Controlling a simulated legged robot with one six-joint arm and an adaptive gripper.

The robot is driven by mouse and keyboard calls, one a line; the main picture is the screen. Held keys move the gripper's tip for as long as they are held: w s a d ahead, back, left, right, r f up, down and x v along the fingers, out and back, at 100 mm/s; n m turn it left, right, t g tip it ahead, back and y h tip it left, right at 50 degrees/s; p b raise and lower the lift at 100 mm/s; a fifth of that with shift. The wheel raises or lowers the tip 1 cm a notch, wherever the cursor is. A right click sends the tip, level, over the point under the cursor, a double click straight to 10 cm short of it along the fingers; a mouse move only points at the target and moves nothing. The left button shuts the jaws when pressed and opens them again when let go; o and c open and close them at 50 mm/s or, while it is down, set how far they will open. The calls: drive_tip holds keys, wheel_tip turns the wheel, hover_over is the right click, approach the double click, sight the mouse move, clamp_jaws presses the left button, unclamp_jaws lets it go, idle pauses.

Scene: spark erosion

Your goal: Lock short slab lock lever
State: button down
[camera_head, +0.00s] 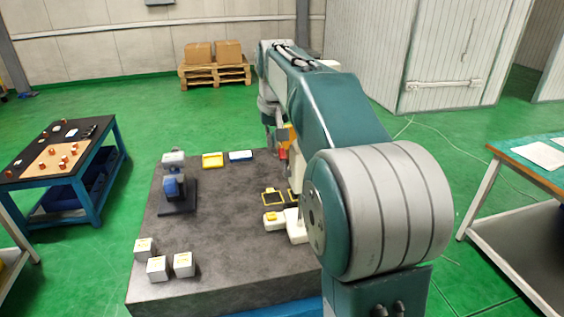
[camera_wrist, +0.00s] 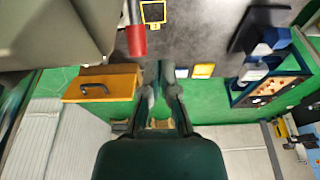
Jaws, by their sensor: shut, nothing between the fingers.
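A lever with a red grip (camera_wrist: 136,40) hangs on a thin grey rod in the wrist view, beside a large grey block (camera_wrist: 50,35). It looks like the lock lever; the red grip also shows in the head view (camera_head: 282,152), partly behind my arm. My gripper (camera_wrist: 159,66) is shut and empty. Its fingertips appear just below and right of the red grip in the wrist view, with no clear contact. The lever's pivot and the slab are hidden or cannot be told apart. In the head view my arm hides most of the gripper.
An orange box with a black handle (camera_wrist: 103,86) lies close left of my fingers. On the dark table (camera_head: 225,225) are a yellow tray (camera_head: 212,160), a blue-and-white block (camera_head: 240,156), a blue device (camera_head: 173,188), a yellow square frame (camera_head: 273,198) and white cubes (camera_head: 157,268). The table's middle is clear.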

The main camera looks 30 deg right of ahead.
drive_tip(key=v, duration=0.3)
drive_tip(key=shift+w+d+r, duration=0.1)
drive_tip(key=shift+w+r, duration=0.25)
drive_tip(key=shift+r, duration=0.1)
idle(0.3)
drive_tip(key=s+a+f+n+t, duration=0.2)
drive_tip(key=s+a+f, duration=0.1)
drive_tip(key=s+a, duration=0.9)
drive_tip(key=s+a+f+n+t, duration=0.1)
drive_tip(key=s+a+f, duration=0.1)
drive_tip(key=s+f, duration=0.9)
drive_tip(key=s, duration=0.3)
drive_tip(key=shift+s+a+y, duration=0.25)
drive_tip(key=shift+a+y, duration=0.15)
